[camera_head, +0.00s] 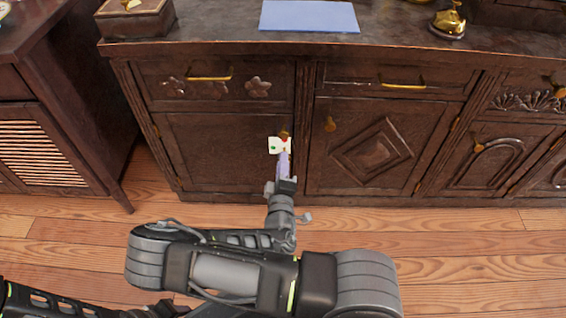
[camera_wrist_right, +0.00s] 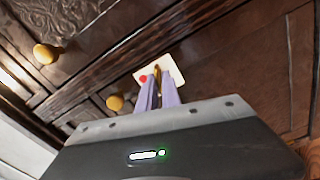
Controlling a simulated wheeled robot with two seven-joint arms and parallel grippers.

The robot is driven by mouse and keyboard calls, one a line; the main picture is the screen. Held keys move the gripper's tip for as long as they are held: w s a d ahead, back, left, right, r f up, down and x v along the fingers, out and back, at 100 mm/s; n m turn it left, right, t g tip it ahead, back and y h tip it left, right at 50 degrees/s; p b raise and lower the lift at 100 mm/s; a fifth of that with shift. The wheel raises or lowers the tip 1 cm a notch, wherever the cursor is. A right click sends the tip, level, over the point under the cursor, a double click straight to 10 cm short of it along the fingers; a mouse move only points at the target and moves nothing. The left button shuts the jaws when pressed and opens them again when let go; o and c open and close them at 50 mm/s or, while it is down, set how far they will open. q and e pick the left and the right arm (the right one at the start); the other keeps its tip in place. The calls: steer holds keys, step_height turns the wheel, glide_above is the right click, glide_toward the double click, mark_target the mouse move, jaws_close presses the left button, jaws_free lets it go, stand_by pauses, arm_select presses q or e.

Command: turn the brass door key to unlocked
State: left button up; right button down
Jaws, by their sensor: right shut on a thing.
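A small white plate (camera_head: 273,146) is on the left cabinet door, with a green mark at its left side in the head view. In the right wrist view the plate (camera_wrist_right: 174,73) shows a red dot. The brass key (camera_wrist_right: 157,70) shows as a thin sliver in front of the plate, between the fingertips. My right gripper (camera_head: 284,154) is shut on the key; its pale purple fingers also show in the wrist view (camera_wrist_right: 158,84). The fingers hide most of the key, and I cannot tell its exact angle. My left gripper is not in view.
A round knob (camera_head: 284,134) sits just above the plate, close to the fingertips. Another knob (camera_head: 330,124) is on the door to the right. Drawer handles (camera_head: 210,77) are higher up. A blue mat (camera_head: 309,16) lies on the cabinet top. Wooden floor is open in front.

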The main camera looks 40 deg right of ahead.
steer(key=n, duration=0.3)
steer(key=shift+n, duration=0.4)
stand_by(0.3)
steer(key=c, duration=1.5)
jaws_free()
steer(key=shift+c, duration=0.2)
steer(key=shift+a, duration=0.1)
steer(key=p+v, duration=0.1)
steer(key=v, duration=0.6)
steer(key=shift+s+a+p, duration=0.2)
steer(key=shift+s+p, duration=0.1)
